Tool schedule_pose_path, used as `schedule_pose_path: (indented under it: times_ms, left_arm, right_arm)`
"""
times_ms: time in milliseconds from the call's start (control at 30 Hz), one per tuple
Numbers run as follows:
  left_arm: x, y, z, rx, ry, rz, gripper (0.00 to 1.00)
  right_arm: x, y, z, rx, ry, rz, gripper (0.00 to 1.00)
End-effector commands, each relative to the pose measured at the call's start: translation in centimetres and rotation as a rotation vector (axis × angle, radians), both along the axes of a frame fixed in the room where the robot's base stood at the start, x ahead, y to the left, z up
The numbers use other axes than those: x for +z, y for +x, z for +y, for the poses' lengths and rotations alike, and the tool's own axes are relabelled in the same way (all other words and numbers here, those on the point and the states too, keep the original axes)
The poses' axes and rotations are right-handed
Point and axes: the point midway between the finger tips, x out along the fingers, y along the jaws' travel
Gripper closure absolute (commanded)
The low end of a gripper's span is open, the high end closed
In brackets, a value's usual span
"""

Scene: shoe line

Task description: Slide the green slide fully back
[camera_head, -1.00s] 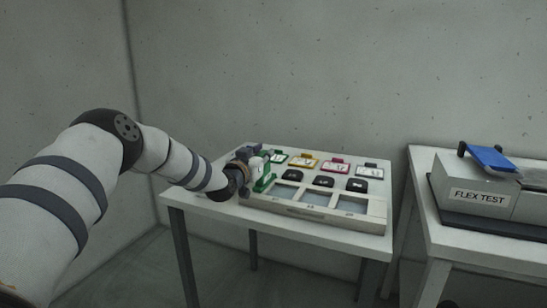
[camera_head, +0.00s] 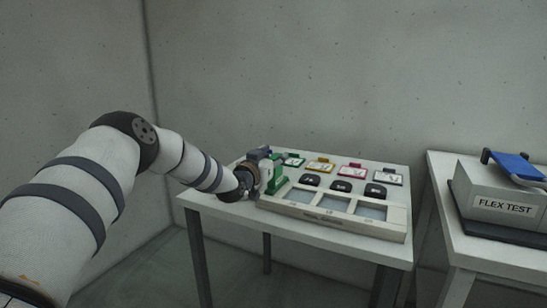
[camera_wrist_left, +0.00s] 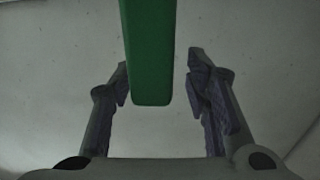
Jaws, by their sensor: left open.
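The green slide (camera_head: 277,175) stands at the left end of a pale fixture board (camera_head: 330,222) on the table. My left gripper (camera_head: 264,170) is at the slide's left side in the head view and partly covers it. In the left wrist view, the green slide (camera_wrist_left: 148,50) shows as a long green bar reaching down between the two fingers of my open left gripper (camera_wrist_left: 158,68). Gaps show on both sides of the bar's lower end, so the fingers look apart from it. The slide's base and track are largely hidden. My right gripper is out of view.
Several colour-framed cards (camera_head: 320,166) lie at the back of the table. Black pieces (camera_head: 341,186) sit in a row before them, behind the board's recessed windows. A grey FLEX TEST machine (camera_head: 502,205) with a blue top part stands on another table at right.

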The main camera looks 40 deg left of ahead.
Motion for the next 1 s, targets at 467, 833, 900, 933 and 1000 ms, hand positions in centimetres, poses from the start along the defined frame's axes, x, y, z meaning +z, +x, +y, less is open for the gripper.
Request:
schedule_pose_path:
  times_ms: [467, 833, 900, 933, 1000]
  left_arm:
    - [0.1, -8.3, -2.0, 0.0, -0.004, -0.001, 0.57]
    - [0.0, -11.8, -2.8, 0.001, 0.0, 0.0, 0.57]
    - [0.0, -11.8, -2.8, 0.001, 0.0, 0.0, 0.57]
    - [0.0, -11.7, -2.8, 0.001, 0.0, 0.0, 0.57]
    - [0.0, -11.7, -2.8, 0.001, 0.0, 0.0, 0.57]
  right_arm:
    - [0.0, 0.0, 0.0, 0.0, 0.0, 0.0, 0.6]
    - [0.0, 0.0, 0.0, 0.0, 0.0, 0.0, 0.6]
    - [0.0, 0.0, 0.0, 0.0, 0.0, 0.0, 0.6]
    - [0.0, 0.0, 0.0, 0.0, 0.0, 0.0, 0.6]
    - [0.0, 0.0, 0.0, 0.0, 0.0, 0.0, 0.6]
